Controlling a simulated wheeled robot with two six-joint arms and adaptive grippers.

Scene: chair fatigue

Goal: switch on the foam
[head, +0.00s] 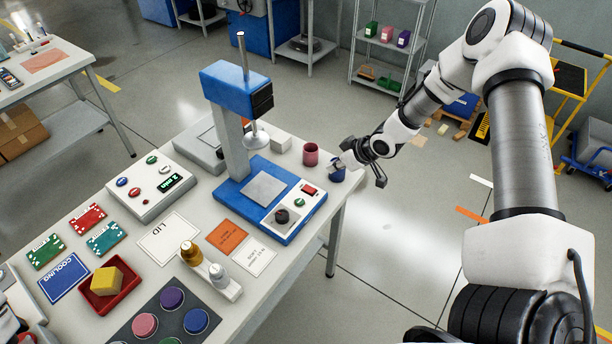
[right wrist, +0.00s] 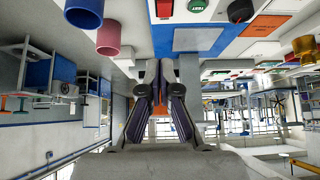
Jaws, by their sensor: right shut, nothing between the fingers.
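A yellow foam block (head: 106,281) sits in a red tray (head: 94,302) at the front left of the table. A blue press (head: 237,85) stands mid-table, its round foot above a bare grey plate (head: 264,189). Its base panel carries a red switch (head: 309,190), a green button (head: 300,202) and a black knob (head: 282,216). The green button also shows in the right wrist view (right wrist: 199,6). My right gripper (head: 338,165) is shut and empty at the table's right end, by the blue cup, apart from the panel. My left gripper does not show.
A pink cup (head: 310,154) and a blue cup (head: 337,172) stand close to my right gripper. A white control box (head: 152,188) with buttons and a display stands left of the press. Open floor is to the right.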

